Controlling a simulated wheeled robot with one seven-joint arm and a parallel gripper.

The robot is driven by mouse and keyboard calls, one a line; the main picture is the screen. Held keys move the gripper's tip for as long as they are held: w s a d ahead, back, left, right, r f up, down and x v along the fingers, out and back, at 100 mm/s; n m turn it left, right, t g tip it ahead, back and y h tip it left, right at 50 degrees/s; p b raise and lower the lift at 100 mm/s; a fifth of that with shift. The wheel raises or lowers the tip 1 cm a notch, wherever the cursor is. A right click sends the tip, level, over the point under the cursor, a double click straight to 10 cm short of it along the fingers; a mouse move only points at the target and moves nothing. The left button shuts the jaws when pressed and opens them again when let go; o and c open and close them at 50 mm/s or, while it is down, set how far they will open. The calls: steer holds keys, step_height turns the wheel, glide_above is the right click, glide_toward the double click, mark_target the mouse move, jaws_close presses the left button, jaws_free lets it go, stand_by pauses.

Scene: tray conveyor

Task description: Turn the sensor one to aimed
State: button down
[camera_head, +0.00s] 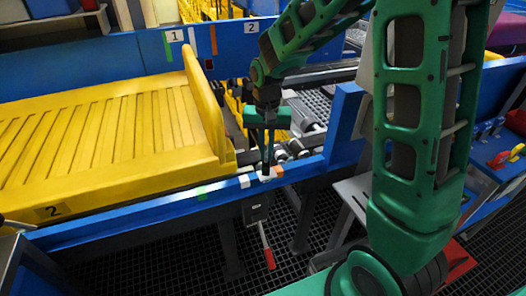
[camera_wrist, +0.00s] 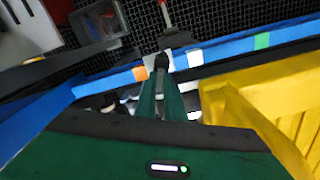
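My gripper (camera_head: 267,168) points down at the near blue rail (camera_head: 125,221), its fingers close together. A small dark piece sits at the fingertips between the rail's white and orange marks; it also shows in the wrist view (camera_wrist: 165,62). Whether it is the sensor or finger pads, and whether it is gripped, I cannot tell. A plate labelled 1 (camera_head: 176,36) is on the far blue wall beside green, white and orange stripes. A plate labelled 2 (camera_head: 251,28) is to its right. Which part is sensor one is not clear, nor is its aim.
A yellow tray (camera_head: 215,120) stands on the conveyor left of my gripper, its raised end close by. A red-handled lever (camera_head: 267,250) hangs below the near rail. Rollers (camera_head: 300,148) lie right of the tray. Dark grating covers the floor.

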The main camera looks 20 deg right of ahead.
mark_target(266, 154)
steer(key=shift+n, duration=2.5)
steer(key=c, duration=1.8)
jaws_free()
steer(key=shift+c, duration=0.2)
steer(key=shift+r, duration=0.1)
step_height(266, 154, up, 11)
steer(key=shift+f, duration=0.2)
